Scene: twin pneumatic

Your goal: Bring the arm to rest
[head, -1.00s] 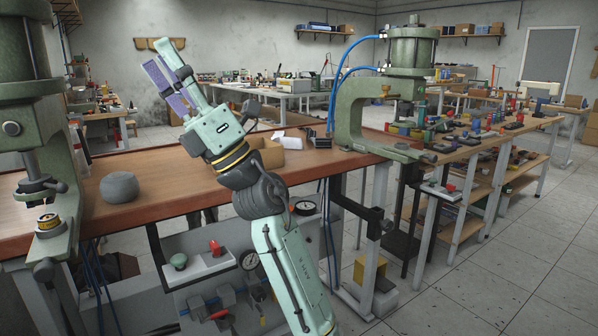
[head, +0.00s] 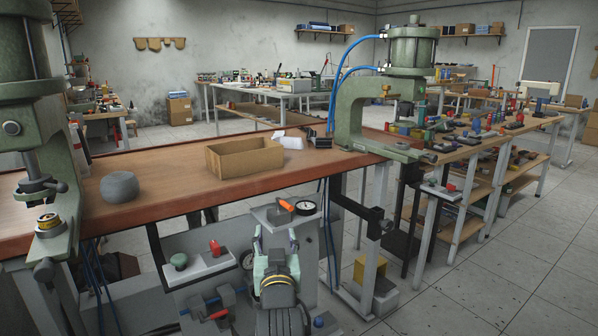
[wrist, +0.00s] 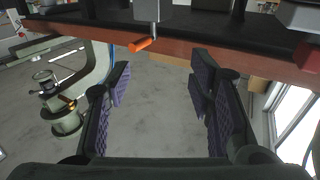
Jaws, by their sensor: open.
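My gripper (wrist: 160,88) is open in the wrist view, its two purple ridged pads wide apart. Nothing is between them; grey floor shows through the gap. In the head view my arm (head: 278,280) is folded low in front of the bench, at the lower middle. The gripper end there is foreshortened and mostly hidden behind the wrist. An orange lever (wrist: 143,44) shows beyond the pads in the wrist view, apart from them; an orange handle (head: 286,206) also shows near the gauge in the head view.
An open cardboard box (head: 243,160) and a grey round lump (head: 119,187) stand on the wooden bench (head: 165,174). Green presses stand at left (head: 50,237) and right (head: 352,115). A pressure gauge (head: 306,207) and valve panel are close around my arm.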

